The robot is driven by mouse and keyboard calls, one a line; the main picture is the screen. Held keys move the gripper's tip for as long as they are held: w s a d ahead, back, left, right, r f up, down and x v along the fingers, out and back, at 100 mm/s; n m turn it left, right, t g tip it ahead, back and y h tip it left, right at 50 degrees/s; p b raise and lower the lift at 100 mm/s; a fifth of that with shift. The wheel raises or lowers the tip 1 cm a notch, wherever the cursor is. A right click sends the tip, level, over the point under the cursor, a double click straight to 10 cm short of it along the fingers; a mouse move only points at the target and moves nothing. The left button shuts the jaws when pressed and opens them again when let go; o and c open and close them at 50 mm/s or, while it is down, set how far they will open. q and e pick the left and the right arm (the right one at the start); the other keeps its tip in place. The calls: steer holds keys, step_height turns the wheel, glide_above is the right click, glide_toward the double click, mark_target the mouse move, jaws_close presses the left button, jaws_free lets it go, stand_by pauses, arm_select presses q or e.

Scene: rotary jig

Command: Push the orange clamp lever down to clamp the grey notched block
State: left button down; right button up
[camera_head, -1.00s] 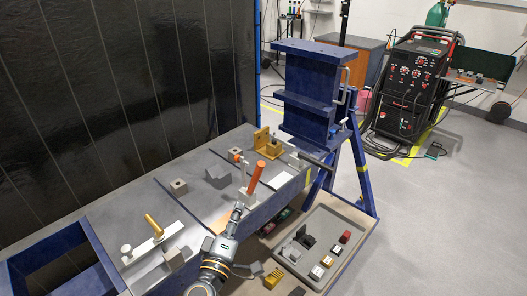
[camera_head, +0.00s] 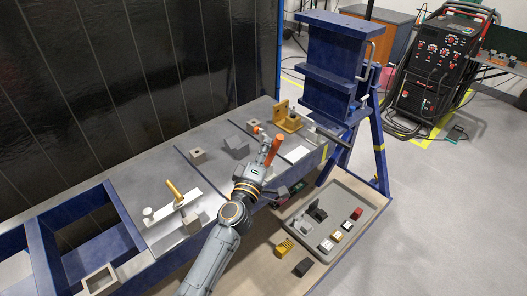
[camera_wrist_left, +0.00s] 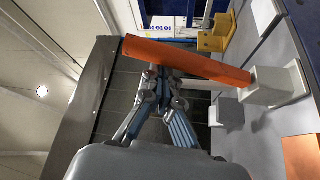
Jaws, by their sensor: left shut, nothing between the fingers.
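The orange clamp lever (camera_head: 272,151) slants upward from its pale clamp base at the bench's front edge. In the left wrist view the lever (camera_wrist_left: 188,61) lies across the picture just past my fingertips, with the pale base (camera_wrist_left: 274,86) at its right end. My left gripper (camera_head: 263,168) is shut and empty, right at the lever; it also shows in the left wrist view (camera_wrist_left: 158,76). I cannot tell whether it touches the lever. The grey notched block (camera_head: 235,147) sits on the bench left of the lever. My right gripper is not in view.
A yellow bracket (camera_head: 288,119) stands behind the lever, near the blue column (camera_head: 331,62). A grey block with a hole (camera_head: 197,157) and a second clamp with a yellow handle (camera_head: 175,191) are further left. A tray (camera_head: 372,203) with several small blocks lies lower right.

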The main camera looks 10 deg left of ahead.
arm_select(q)
steer(key=d+m+b, duration=0.1)
steer(key=b, duration=0.2)
steer(key=s+f+m+t+h+b, duration=0.1)
steer(key=m+b, duration=0.1)
steer(key=b, duration=0.1)
steer(key=shift+s+d+m+h, duration=0.1)
steer(key=shift+d+m+h, duration=0.2)
steer(key=shift+d, duration=0.1)
steer(key=s+d+f+m+h+b, duration=0.1)
steer(key=d+f+m+h+b, duration=0.1)
steer(key=m+h+b, duration=0.3)
steer(key=s+d+f+m+g+h+b, duration=0.1)
steer(key=f+m+h+b, duration=0.4)
steer(key=m+b, duration=0.7)
steer(key=shift+s+d+f+h+b, duration=0.15)
steer(key=shift+s+d+h+b, duration=0.45)
steer(key=shift+b, duration=1.4)
steer(key=shift+w+d, duration=0.1)
steer(key=shift+w, duration=0.05)
steer(key=shift+f, duration=0.1)
